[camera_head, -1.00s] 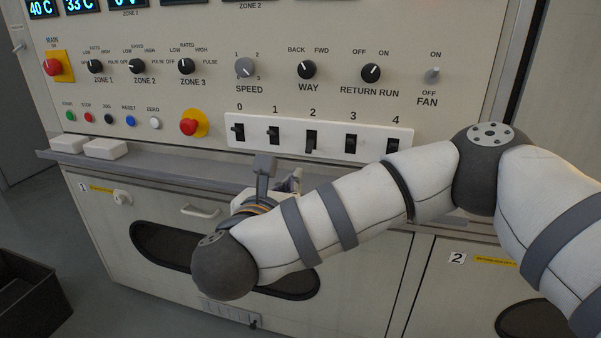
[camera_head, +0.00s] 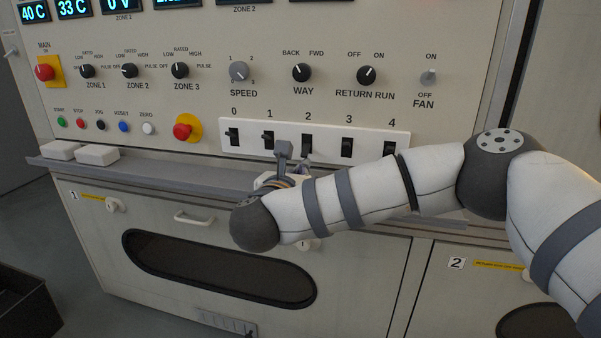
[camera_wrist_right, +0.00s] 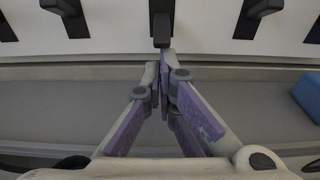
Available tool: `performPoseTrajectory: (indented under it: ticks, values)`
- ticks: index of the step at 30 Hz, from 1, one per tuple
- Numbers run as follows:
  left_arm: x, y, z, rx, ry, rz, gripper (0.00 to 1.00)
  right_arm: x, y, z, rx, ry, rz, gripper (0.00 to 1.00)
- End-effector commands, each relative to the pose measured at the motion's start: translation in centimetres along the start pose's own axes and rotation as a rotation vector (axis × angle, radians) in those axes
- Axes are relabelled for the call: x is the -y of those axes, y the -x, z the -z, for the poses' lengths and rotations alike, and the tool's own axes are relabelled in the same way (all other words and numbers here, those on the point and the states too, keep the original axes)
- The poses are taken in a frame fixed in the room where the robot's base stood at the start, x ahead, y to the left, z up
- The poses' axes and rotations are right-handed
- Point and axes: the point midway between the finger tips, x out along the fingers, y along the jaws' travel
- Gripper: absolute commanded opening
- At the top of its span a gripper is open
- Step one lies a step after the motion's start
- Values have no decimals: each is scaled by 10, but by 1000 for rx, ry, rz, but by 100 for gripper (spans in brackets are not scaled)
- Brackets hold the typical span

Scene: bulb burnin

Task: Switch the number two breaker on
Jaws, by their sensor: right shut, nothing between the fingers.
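The number two breaker (camera_head: 307,144) is a black rocker under the label 2 on a white strip (camera_head: 400,152). It also shows at the top middle of the right wrist view (camera_wrist_right: 161,22). Whether its lever is up or down is hard to tell. My right gripper (camera_head: 301,163) is just below it, partly hidden behind my own wrist. In the right wrist view the purple-padded fingers (camera_wrist_right: 165,58) are shut and empty, with their tips just under the breaker's lever end. I cannot tell whether they touch it. My left gripper is not in view.
Breaker 1 (camera_head: 269,140) and breaker 3 (camera_head: 347,148) stand close on either side. A grey ledge (camera_head: 200,177) runs below the strip, with white blocks (camera_head: 97,155) at its left. A red emergency button (camera_head: 182,131) is further left. A blue object (camera_wrist_right: 308,97) lies at right in the wrist view.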

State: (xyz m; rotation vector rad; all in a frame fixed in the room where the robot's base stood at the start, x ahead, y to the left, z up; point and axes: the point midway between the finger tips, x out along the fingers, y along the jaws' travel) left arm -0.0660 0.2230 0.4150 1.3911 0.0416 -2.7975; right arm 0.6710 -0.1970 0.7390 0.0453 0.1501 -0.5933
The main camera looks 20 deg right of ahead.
Motion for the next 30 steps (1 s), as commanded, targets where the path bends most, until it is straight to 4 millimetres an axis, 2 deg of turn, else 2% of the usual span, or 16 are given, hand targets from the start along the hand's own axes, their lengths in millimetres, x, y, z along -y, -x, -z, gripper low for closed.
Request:
performPoseTrajectory:
  ticks: [20, 26, 30]
  values:
    - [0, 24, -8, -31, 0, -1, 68, 0, 7, -10, -127, -3, 0, 0]
    - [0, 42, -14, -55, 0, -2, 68, 0, 11, -19, -225, -6, 0, 0]
    - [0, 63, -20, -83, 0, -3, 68, 0, 16, -30, -336, -8, 0, 0]
